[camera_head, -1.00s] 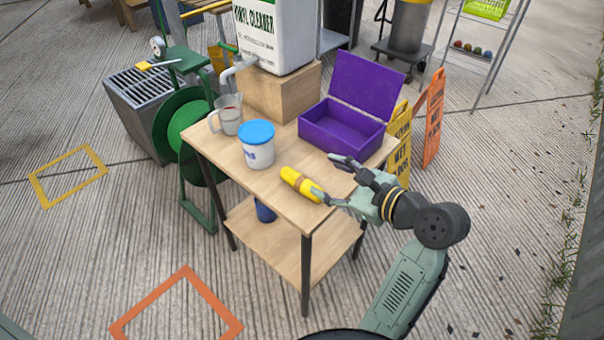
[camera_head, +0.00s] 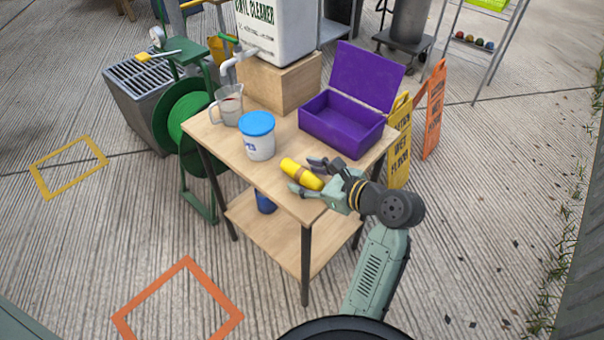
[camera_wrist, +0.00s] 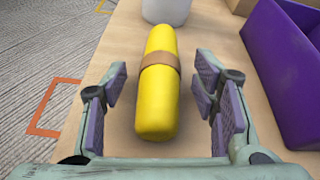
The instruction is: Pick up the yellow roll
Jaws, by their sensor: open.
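The yellow roll (camera_head: 301,173) lies on the wooden table top near its front edge. It has a brown band around its middle. In the wrist view the roll (camera_wrist: 158,100) points away from me, between the two open fingers of my gripper (camera_wrist: 163,98). I cannot tell how high the fingers are above the table.
An open purple box (camera_head: 342,124) stands right of the roll. A white tub with a blue lid (camera_head: 257,136) stands left and behind it, near a measuring jug (camera_head: 227,105). A wooden block (camera_head: 280,84) bears a large white container (camera_head: 275,30). The table's front edge (camera_head: 303,222) is close.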

